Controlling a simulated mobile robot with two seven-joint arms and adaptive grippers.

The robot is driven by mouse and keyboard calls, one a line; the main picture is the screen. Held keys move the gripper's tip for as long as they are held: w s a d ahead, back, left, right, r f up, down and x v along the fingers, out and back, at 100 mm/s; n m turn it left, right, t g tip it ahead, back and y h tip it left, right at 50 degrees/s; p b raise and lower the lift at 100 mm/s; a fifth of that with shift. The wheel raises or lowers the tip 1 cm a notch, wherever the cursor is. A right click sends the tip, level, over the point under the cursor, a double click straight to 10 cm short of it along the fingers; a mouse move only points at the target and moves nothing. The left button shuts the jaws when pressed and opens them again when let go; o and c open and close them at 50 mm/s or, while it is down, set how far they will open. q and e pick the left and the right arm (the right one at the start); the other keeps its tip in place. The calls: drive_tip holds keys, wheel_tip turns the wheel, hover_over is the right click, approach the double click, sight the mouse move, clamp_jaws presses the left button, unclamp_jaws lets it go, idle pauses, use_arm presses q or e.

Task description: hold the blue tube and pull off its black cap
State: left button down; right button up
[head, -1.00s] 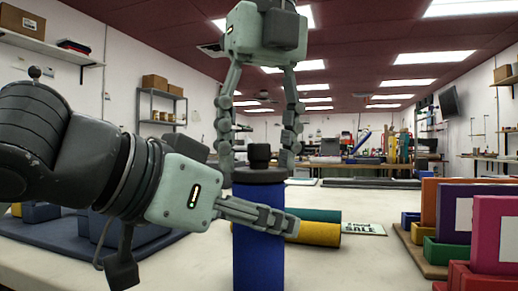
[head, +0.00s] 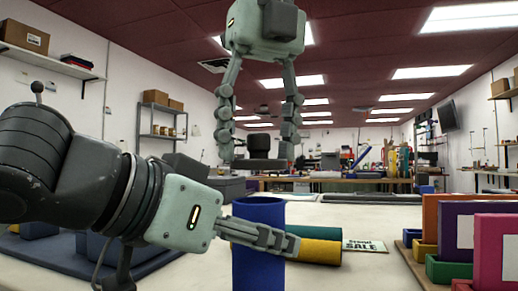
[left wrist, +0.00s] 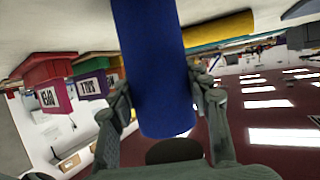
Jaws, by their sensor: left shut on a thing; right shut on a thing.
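The blue tube (head: 258,262) stands upright on the pale table, its top end open and bare. My left gripper (head: 270,236) comes in from the left and is shut around the tube near its top. In the left wrist view the same tube (left wrist: 150,60) lies between the two fingers (left wrist: 160,95). The black cap (head: 258,155) is above the tube, apart from it, with a clear gap. My right gripper (head: 258,160) points down from above and is shut on the cap between its fingertips.
A yellow roll (head: 318,251) and a teal roll (head: 312,233) lie behind the tube. A sale card (head: 366,247) lies beside them. Coloured boxes (head: 442,230) stand at the right. A dark blue mat (head: 60,258) lies at the left.

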drive_tip(key=shift+r, duration=1.3)
use_arm(q)
drive_tip(key=c, duration=0.6)
unclamp_jaws()
drive_tip(key=shift+c, duration=0.2)
drive_tip(key=v, duration=1.2)
